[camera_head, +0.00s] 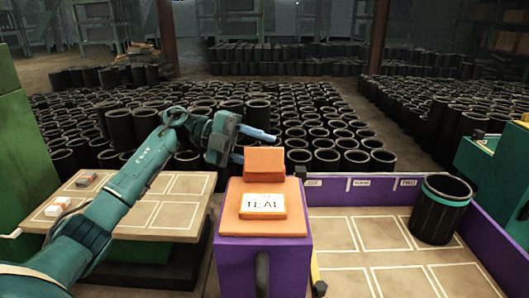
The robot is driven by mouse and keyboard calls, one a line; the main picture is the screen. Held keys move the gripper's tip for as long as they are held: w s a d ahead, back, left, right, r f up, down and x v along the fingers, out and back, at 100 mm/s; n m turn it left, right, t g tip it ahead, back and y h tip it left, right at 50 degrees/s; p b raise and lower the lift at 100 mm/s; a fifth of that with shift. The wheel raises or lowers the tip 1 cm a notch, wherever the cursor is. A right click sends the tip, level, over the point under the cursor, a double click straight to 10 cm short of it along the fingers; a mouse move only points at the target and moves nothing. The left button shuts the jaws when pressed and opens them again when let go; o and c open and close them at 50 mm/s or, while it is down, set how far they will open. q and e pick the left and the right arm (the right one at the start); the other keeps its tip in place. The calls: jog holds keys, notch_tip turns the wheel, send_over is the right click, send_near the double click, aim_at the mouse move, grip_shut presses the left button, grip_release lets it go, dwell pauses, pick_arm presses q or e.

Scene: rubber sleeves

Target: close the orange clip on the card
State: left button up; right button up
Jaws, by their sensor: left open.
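The orange clip (264,163) stands up at the back of an orange base on the purple pedestal (262,248). The card (262,206) is white, reads TEAL and lies on the base in front of the clip. The clip's raised part appears apart from the card. My left gripper (257,148) is just behind and left of the clip at about its top height, its blue fingers spread and empty. Contact with the clip cannot be told. My right gripper is out of view.
A purple-walled tray (395,228) with white-outlined cells lies at right, holding a black sleeve with a teal band (441,208). A left table (165,214) carries small blocks (58,207). Many black sleeves (312,133) fill the floor behind.

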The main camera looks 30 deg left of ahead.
pick_arm(q)
jog(key=shift+x, duration=0.8)
jog(key=shift+c, duration=0.4)
jog(key=c, duration=0.9)
